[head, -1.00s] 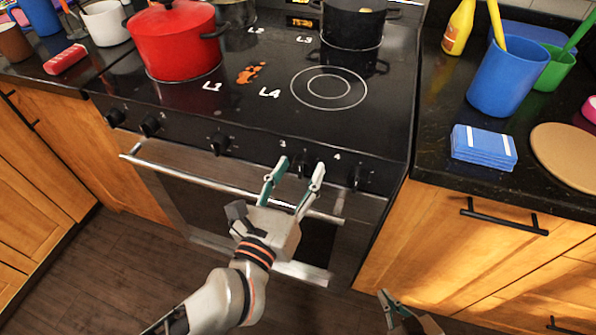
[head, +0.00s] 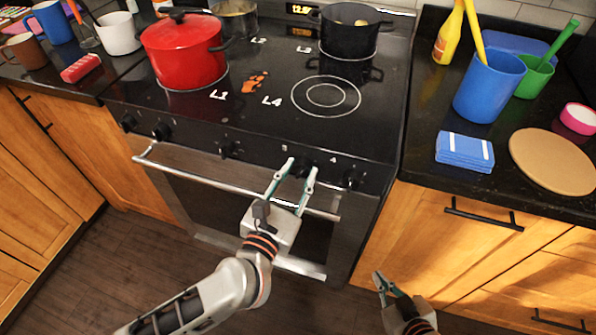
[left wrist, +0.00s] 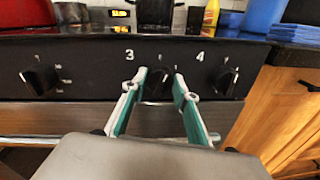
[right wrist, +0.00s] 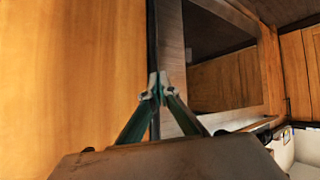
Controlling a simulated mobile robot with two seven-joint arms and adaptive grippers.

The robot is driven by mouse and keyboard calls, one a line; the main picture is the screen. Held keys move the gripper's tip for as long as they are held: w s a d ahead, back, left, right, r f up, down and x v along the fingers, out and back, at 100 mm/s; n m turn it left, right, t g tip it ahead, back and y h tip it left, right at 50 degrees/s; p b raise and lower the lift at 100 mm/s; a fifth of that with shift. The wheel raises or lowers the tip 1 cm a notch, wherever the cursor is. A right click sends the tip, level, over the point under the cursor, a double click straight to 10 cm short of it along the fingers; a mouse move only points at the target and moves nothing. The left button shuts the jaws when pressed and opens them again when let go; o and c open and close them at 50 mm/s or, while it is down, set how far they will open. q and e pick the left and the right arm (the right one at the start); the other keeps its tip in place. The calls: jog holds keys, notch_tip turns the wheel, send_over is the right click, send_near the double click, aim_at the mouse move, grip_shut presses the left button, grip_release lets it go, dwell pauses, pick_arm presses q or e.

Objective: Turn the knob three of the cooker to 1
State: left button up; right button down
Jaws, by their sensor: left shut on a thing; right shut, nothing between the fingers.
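The black cooker (head: 250,120) has a row of knobs along its front panel. Knob three (left wrist: 158,88), just right of the printed "3", is black and sits between the fingertips of my left gripper (left wrist: 160,76). In the head view my left gripper (head: 302,168) reaches the panel between the marks 3 and 4, shut on this knob. The fingers partly hide it, and I cannot read its setting. My right gripper (head: 383,281) is low in front of the wooden cabinet, shut and empty; its fingertips meet in the right wrist view (right wrist: 154,84).
Knob four (left wrist: 224,78) is close to the right of my left fingers. The oven handle bar (head: 230,182) runs just below the knobs. A red pot (head: 183,52) and a black pot (head: 348,35) stand on the cooktop. Blue cards (head: 464,152) lie on the right counter.

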pick_arm(q)
jog(key=m+p, duration=0.1)
jog(key=p, duration=0.1)
jog(key=m+p, duration=0.2)
jog(key=shift+r+m, duration=0.3)
jog(key=m+p, duration=0.1)
jog(key=p, duration=0.1)
jog(key=m+p, duration=0.1)
jog(key=shift+d+f+m+y+p, duration=0.1)
jog(key=shift+f+m+y+p, duration=0.05)
jog(key=shift+m+y+p, duration=0.2)
jog(key=shift+p, duration=0.3)
jog(key=shift+f+m+p, duration=0.15)
jog(key=shift+m+p, duration=0.25)
jog(key=shift+m, duration=0.15)
jog(key=o, duration=1.1)
jog(key=shift+s, duration=0.1)
